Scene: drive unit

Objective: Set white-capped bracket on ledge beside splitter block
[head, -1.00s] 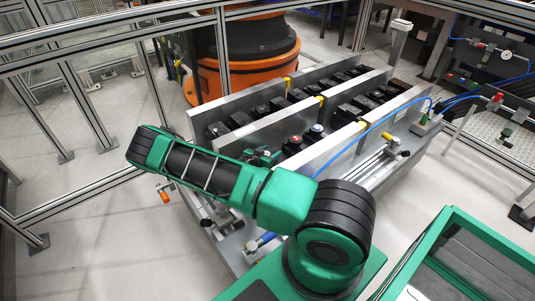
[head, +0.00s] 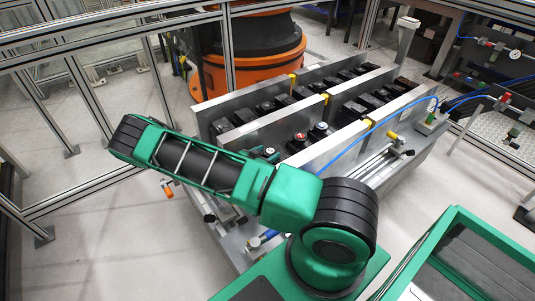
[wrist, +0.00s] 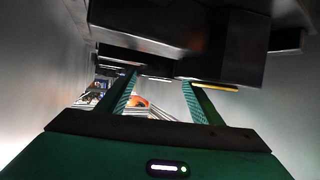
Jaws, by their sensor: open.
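A black part with a pale cap (head: 319,128) stands in the near channel of the metal fixture in the head view; it may be the white-capped bracket. A red-capped black part (head: 300,140) is just left of it. My gripper (wrist: 158,82) is open in the wrist view, with nothing clearly between its fingers. Dark blocky parts (wrist: 235,48) hang close above and beyond the fingertips; I cannot tell which parts they are. In the head view my arm and the fixture walls hide most of the gripper. I cannot make out the splitter block or ledge for certain.
Upright metal plates (head: 335,143) form narrow channels holding several black parts. Blue hoses (head: 395,118) cross the fixture's right end. An orange robot base (head: 255,72) stands behind, near aluminium fence posts (head: 88,100). Pale walls (wrist: 45,50) flank my gripper closely.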

